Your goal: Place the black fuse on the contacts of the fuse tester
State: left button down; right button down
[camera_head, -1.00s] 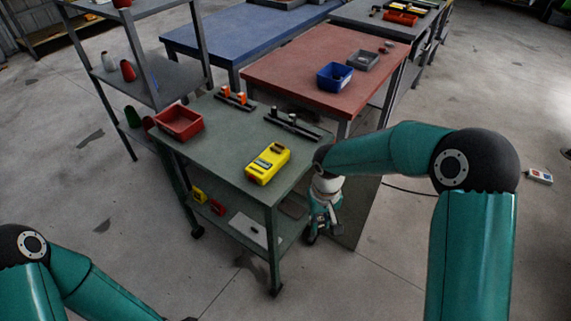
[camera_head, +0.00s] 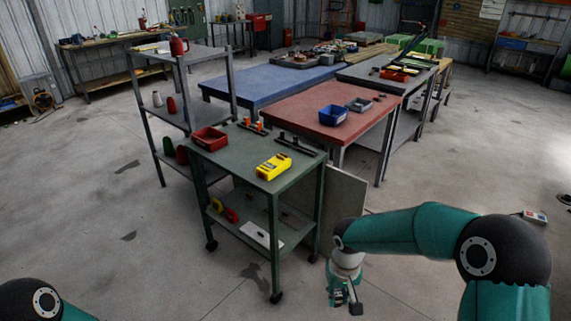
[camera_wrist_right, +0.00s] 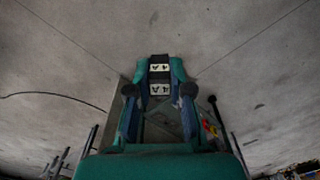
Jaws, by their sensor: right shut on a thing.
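The yellow fuse tester (camera_head: 273,167) lies on the top of the green cart (camera_head: 240,155), near its right front edge. Its contacts are too small to make out. My right gripper (camera_head: 343,298) is low in front and to the right of the cart, apart from it. In the right wrist view, the right gripper (camera_wrist_right: 159,64) is shut on the black fuse (camera_wrist_right: 159,78), which has white labels reading 4A. The fuse sits between the fingertips, over bare floor. My left gripper is out of view; only part of the left arm shows at lower left.
A red bin (camera_head: 210,139), a rack with orange-topped items (camera_head: 252,126) and a dark rack (camera_head: 295,144) share the cart top. A grey shelf (camera_head: 180,58) stands behind left, a red table (camera_head: 310,115) behind right. The floor in front is clear.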

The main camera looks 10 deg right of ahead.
aim_at(283, 157)
jog(key=u, duration=0.8)
jog(key=i, duration=1.3)
jog(key=z, duration=0.8)
